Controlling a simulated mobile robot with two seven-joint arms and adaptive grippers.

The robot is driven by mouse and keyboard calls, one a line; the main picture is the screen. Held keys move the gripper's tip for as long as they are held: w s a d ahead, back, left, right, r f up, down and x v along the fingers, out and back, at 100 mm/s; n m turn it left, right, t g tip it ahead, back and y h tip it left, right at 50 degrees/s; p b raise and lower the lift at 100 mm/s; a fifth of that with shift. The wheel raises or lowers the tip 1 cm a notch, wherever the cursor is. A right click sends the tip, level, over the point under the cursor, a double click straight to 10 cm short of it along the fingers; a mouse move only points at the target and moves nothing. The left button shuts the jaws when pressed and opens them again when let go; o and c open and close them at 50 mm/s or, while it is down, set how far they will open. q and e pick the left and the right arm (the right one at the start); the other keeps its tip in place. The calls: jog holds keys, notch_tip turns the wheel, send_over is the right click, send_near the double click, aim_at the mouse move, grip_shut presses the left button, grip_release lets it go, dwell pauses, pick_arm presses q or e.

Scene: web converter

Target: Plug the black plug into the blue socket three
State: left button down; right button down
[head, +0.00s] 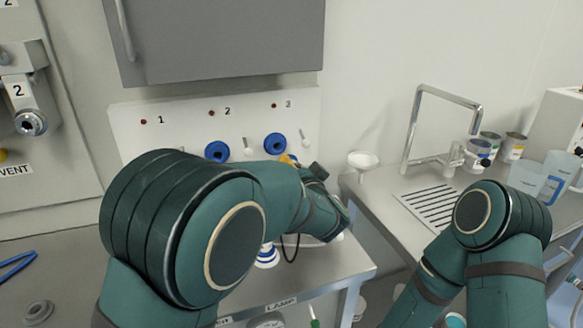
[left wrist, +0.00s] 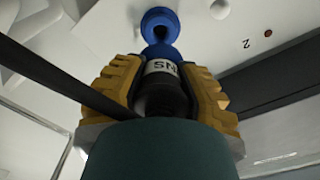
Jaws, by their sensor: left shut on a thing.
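In the head view a white panel carries the marks 1, 2 and 3, with blue socket three (head: 275,143) below the 3 and another blue socket (head: 217,151) to its left. My left gripper (head: 288,160), with yellow fingers, is just below socket three. In the left wrist view, the left gripper (left wrist: 165,85) is shut on the black plug (left wrist: 165,95), which has a white label and a blue front part. The plug points at a blue socket (left wrist: 160,20). I cannot tell whether they touch. My right gripper is out of view.
A grey cabinet (head: 215,40) hangs above the panel. Small white levers (head: 303,136) stand beside the sockets. A black cable (head: 290,252) hangs below my left gripper. A counter with a tap (head: 455,158), a white funnel (head: 362,160) and cups (head: 528,177) is at the right.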

pick_arm(q)
jog(key=shift+x, duration=2.85)
jog(key=shift+x, duration=1.75)
dwell(0.4)
jog(key=c, duration=0.7)
grip_release()
jog(key=shift+o, duration=0.2)
jog(key=v, duration=1.2)
jog(key=shift+r, duration=0.1)
